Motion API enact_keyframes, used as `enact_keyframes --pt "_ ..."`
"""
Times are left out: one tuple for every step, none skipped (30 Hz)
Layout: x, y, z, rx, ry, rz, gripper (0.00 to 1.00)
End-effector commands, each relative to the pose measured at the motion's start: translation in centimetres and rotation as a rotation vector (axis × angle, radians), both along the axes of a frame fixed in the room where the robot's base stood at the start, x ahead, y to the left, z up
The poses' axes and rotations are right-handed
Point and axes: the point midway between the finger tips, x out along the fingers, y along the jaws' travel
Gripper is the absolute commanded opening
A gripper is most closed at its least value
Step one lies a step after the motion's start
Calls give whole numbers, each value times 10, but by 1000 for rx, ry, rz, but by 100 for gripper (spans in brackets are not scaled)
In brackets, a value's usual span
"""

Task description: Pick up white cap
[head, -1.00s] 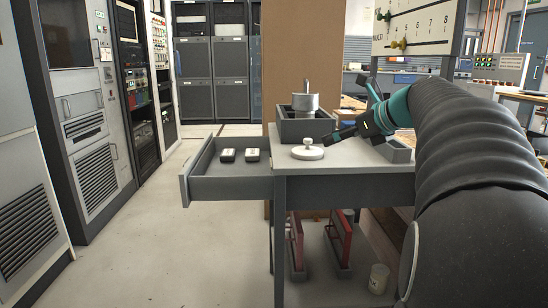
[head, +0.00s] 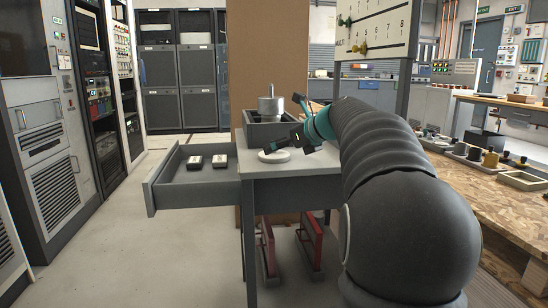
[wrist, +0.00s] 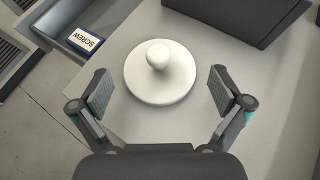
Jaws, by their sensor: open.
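The white cap (wrist: 160,78) is a round disc with a knob on top, lying on the grey cart top (wrist: 125,120). In the head view the cap (head: 270,156) is partly hidden by my gripper (head: 288,140). In the wrist view my gripper (wrist: 160,98) is open, with one finger on each side of the cap. The fingers are apart from the cap, and nothing is held.
A grey box (head: 262,132) holding a metal cylinder (head: 270,106) stands behind the cap. A wooden bench (head: 500,215) with parts is at right.

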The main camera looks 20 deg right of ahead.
Motion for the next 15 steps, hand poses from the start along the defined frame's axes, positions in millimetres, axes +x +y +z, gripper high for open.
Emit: enact_keyframes --pt "7 4 -4 -1 0 3 100" --pt "11 6 -6 -1 1 4 100" --pt "16 8 -9 1 1 4 100" --pt "20 8 -11 1 1 3 100" --pt "23 9 -12 1 1 2 100" --pt "26 10 -14 0 0 1 100" --pt "28 11 -14 0 0 1 100" --pt "29 11 -15 0 0 1 100" --pt "30 12 -15 0 0 1 100" --pt "30 11 -15 0 0 1 100" --pt "30 11 -15 0 0 1 100" --pt "30 11 -15 -1 0 0 100" --pt "30 11 -15 0 0 0 100" --pt "30 11 -15 -1 0 0 100" --pt "30 11 -15 -1 0 0 92"
